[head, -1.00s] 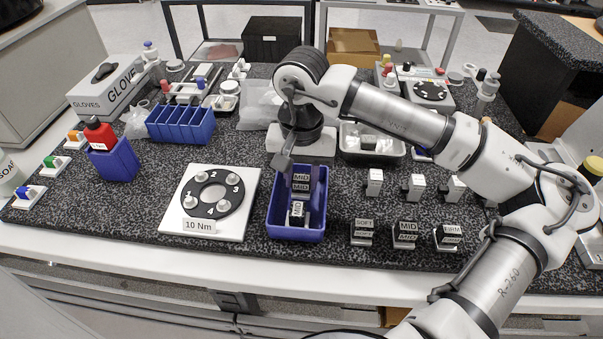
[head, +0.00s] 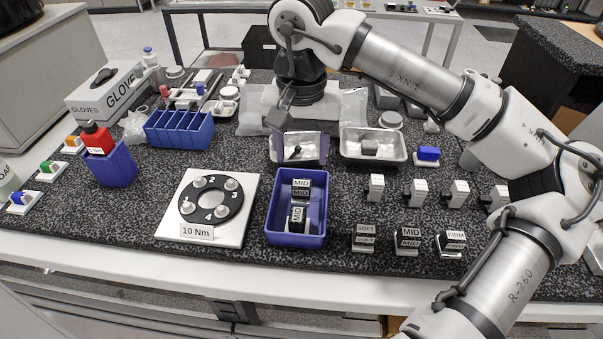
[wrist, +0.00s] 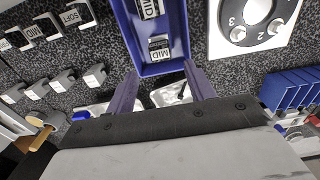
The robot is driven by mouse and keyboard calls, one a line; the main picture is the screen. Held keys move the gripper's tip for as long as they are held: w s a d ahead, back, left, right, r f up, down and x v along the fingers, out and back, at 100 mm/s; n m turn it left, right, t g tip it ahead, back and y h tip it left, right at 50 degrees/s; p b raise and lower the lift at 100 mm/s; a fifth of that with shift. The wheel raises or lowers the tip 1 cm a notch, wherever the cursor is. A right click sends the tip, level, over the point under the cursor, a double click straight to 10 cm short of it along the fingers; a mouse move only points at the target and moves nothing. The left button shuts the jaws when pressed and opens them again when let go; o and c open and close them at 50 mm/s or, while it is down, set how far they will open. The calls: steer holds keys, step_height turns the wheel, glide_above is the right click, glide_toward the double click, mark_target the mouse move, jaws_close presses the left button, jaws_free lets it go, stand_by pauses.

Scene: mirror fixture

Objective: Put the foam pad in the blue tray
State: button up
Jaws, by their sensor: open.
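The blue tray (head: 270,215) stands in the middle of the bench, right of the 10 Nm plate. Inside it are two small black-and-white pads marked MID: an upper pad (head: 300,188) and a lower pad (head: 297,215) turned on its side. Three more pads marked SOFT (head: 365,238), MID (head: 408,241) and FIRM (head: 451,243) stand right of the tray.
Metal trays (head: 400,146) lie behind the blue tray. A row of white-topped blocks (head: 418,190) stands at right. The 10 Nm plate (head: 240,193) lies at left, with a blue divided rack (head: 180,132) and a blue bin (head: 112,168) beyond it.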

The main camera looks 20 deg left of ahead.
steer(key=shift+r, duration=2.2)
